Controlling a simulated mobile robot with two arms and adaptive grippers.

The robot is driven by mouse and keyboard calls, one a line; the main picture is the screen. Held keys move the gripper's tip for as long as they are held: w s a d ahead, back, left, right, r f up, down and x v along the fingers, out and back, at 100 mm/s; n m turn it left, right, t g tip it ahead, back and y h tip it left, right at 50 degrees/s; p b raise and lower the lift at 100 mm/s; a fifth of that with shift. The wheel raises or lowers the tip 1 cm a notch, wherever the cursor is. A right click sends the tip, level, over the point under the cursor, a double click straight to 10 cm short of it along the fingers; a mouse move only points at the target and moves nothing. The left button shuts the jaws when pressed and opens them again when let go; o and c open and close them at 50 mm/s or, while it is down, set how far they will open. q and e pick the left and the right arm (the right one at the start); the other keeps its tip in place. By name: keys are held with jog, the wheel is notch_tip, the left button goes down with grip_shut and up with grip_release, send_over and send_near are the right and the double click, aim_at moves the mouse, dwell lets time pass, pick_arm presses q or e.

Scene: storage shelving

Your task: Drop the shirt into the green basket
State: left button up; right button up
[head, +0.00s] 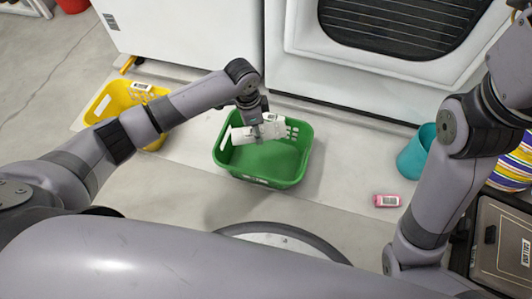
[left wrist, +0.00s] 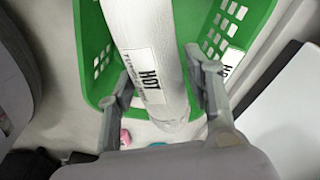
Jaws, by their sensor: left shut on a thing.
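The shirt (head: 272,129) is a white roll with a printed "HOT" label in the left wrist view (left wrist: 150,45). My left gripper (head: 257,128) is shut around it, with one finger on each side in the left wrist view (left wrist: 163,85). The gripper and shirt are over the back part of the green basket (head: 262,182), which stands on the floor. In the left wrist view the basket (left wrist: 92,45) lies beyond the roll. Another white labelled piece (left wrist: 233,58) shows beside the basket's slotted wall. My right gripper is out of view.
A yellow basket (head: 97,101) stands at the left. A teal bin (head: 412,158), a pink labelled item (head: 387,201) and a striped container (head: 514,165) are at the right. White appliances (head: 190,35) stand close behind the green basket.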

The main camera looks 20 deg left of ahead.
pick_arm(q)
jog(key=o, duration=1.3)
jog(key=shift+o, duration=0.2)
notch_tip(320, 180, up, 12)
jog(key=a, duration=0.1)
jog(key=shift+s+a, duration=0.15)
jog(key=shift+s, duration=0.15)
